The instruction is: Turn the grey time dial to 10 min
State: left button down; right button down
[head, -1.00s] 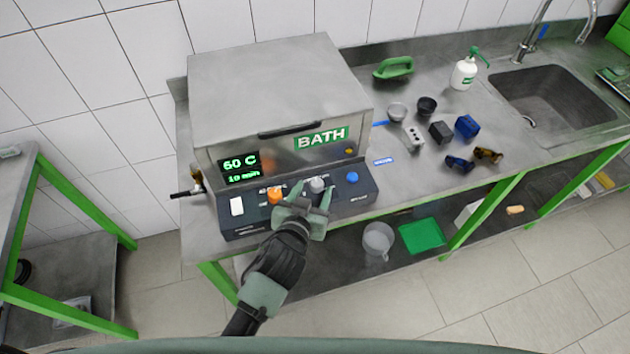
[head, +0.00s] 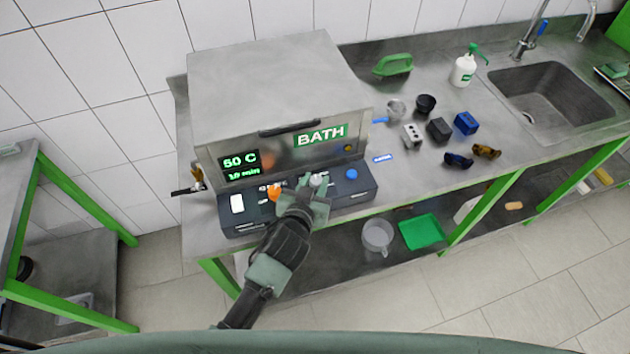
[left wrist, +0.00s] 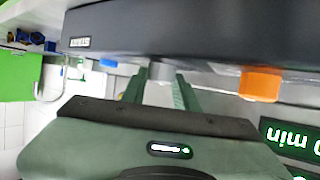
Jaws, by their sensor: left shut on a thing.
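The grey time dial (head: 317,181) is on the sloped front panel of the bath, right of the orange dial (head: 273,194). My left gripper (head: 313,185) is at the grey dial, shut on it, with a finger on either side. The left wrist view shows the grey dial (left wrist: 160,72) between the two green fingers, with the orange dial (left wrist: 260,84) apart from them. The left wrist view shows only "0 min", upside down. My right gripper is not in view.
A white switch (head: 237,204) and a blue button (head: 352,174) flank the dials. A black-handled valve (head: 190,188) sticks out left of the bath. Small blocks, cups and a soap bottle (head: 464,70) stand to the right on the steel bench. The floor in front is clear.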

pick_arm(q)
jog(key=shift+w+a+r+m+g+h+p, duration=0.1)
jog(key=shift+a+r+m+g+h+p, duration=0.1)
jog(key=shift+m+h+p, duration=0.45)
jog(key=shift+a+r+m+g+h+p, duration=0.1)
jog(key=shift+m+g+h+p, duration=0.2)
jog(key=shift+p, duration=0.55)
jog(key=shift+f+m+g+h+p, duration=0.25)
jog(key=shift+m+h+p, duration=0.25)
jog(key=shift+m+h, duration=0.25)
jog(key=shift+w+a+m+g+h, duration=0.1)
jog(key=shift+m+g+h, duration=0.35)
jog(key=shift+m+h, duration=0.15)
jog(key=shift+m+g+h, duration=0.4)
jog(key=shift+m+h, duration=0.2)
jog(key=shift+f+h, duration=0.1)
jog(key=shift+h, duration=0.2)
jog(key=c, duration=1.1)
grip_release()
jog(key=shift+o, duration=0.2)
